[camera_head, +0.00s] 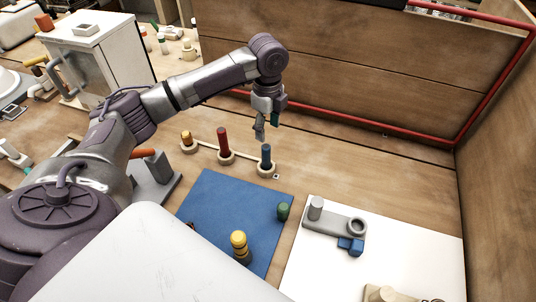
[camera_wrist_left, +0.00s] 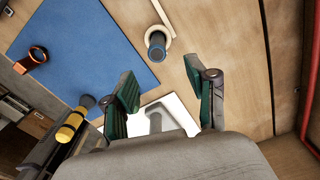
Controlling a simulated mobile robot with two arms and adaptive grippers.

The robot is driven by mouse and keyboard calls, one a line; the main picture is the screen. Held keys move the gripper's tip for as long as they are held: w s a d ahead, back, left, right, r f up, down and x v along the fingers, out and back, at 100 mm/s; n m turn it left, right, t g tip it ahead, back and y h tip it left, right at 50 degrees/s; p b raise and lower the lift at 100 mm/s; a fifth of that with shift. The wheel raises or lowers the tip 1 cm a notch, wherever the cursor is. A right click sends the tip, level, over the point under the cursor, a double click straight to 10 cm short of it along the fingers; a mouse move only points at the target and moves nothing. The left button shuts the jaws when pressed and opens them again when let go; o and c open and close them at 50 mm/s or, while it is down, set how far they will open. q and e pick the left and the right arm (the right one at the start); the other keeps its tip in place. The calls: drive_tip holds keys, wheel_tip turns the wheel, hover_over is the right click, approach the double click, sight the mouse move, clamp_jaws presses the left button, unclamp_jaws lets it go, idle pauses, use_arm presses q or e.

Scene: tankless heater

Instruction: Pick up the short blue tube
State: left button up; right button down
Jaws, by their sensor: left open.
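The short blue tube (camera_head: 266,155) stands upright in a cream ring holder at the right end of a cream bar. It also shows in the left wrist view (camera_wrist_left: 157,42), seen from above, beyond the fingertips. My left gripper (camera_head: 267,124) is above and slightly behind the tube, apart from it. In the left wrist view my left gripper (camera_wrist_left: 162,90) has its two green-padded fingers spread, with nothing between them. My right gripper is not in view.
A blue mat (camera_head: 215,215) holds a yellow piece (camera_head: 239,246) and a green piece (camera_head: 283,211). A white board (camera_head: 420,250) lies right. Wooden walls with a red pipe stand behind.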

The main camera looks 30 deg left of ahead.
sight(266, 146)
use_arm(q)
drive_tip(key=f, duration=0.4)
drive_tip(key=shift+s+f, duration=0.2)
drive_tip(key=shift+s, duration=0.05)
drive_tip(key=shift+w+f, duration=0.1)
drive_tip(key=shift+f, duration=0.3)
drive_tip(key=shift+f+p, duration=0.2)
drive_tip(key=shift+p, duration=0.1)
wheel_tip(266, 146, down, 4)
drive_tip(key=shift+a+f+p, duration=0.15)
drive_tip(key=shift+p, duration=0.55)
drive_tip(key=shift+f, duration=0.35)
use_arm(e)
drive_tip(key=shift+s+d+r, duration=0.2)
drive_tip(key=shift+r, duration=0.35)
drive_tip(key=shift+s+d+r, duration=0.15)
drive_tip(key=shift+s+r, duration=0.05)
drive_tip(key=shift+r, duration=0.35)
use_arm(q)
drive_tip(key=shift+c, duration=0.3)
drive_tip(key=shift+c, duration=1.3)
clamp_jaws()
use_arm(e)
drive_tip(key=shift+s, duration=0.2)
